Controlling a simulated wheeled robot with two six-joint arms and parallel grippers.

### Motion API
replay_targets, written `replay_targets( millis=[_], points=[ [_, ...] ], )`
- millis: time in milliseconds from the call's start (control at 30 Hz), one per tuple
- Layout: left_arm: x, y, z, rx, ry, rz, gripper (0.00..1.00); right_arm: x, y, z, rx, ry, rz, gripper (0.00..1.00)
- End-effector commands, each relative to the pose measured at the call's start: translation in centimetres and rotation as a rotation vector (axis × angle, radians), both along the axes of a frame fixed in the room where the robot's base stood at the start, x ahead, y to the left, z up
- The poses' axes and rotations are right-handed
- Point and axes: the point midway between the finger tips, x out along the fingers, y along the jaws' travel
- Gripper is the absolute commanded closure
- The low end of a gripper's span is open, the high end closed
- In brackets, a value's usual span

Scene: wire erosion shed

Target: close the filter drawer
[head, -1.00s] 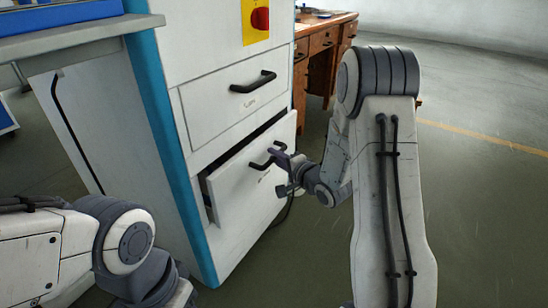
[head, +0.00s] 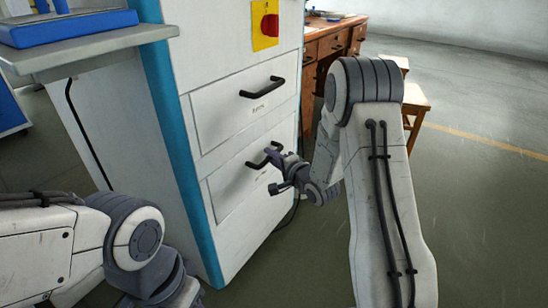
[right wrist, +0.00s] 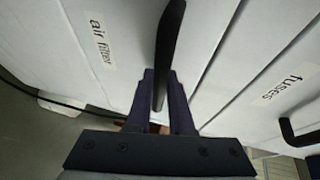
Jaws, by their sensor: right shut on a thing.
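The filter drawer (head: 228,190) is the lower drawer of the white cabinet with a blue edge strip. Its front looks flush, or nearly flush, with the cabinet in the head view. In the right wrist view its front carries a label reading "air filter" (right wrist: 100,42). My right gripper (head: 275,170) is at the drawer's black bar handle (head: 256,164). In the right wrist view the handle (right wrist: 170,45) lies between the two fingers, which are shut on it. My left arm shows at the lower left of the head view, but its gripper is out of view.
The upper drawer (head: 235,108), labelled "fuses" in the right wrist view (right wrist: 283,87), is shut above. A red knob on a yellow plate (head: 266,27) is higher up. A wooden desk (head: 330,42) and stool (head: 416,101) stand behind. Open floor lies to the right.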

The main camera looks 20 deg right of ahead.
Motion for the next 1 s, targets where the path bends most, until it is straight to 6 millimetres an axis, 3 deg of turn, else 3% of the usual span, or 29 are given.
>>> replay_targets(
  millis=[67,100,167,667,1000],
  points=[
    [0.0,0.0,0.0,0.000,0.000,0.000,0.51,0.2,0.3,0.0,-0.001,-0.003,0.006,1.00],
    [0.0,0.0,0.0,0.000,0.000,0.000,0.51,0.2,0.3,0.0,-0.001,-0.003,0.007,0.69],
    [0.0,0.0,0.0,0.000,0.000,0.000,0.51,0.2,0.3,0.0,-0.001,-0.004,0.006,0.50],
    [0.0,0.0,0.3,0.000,0.000,0.000,0.51,-0.5,-0.3,0.3,-0.001,-0.002,-0.001,0.50],
    [0.0,0.0,2.6,0.000,0.000,0.000,0.51,-6.4,-2.0,1.5,0.001,0.001,-0.003,0.50]
  ],
)
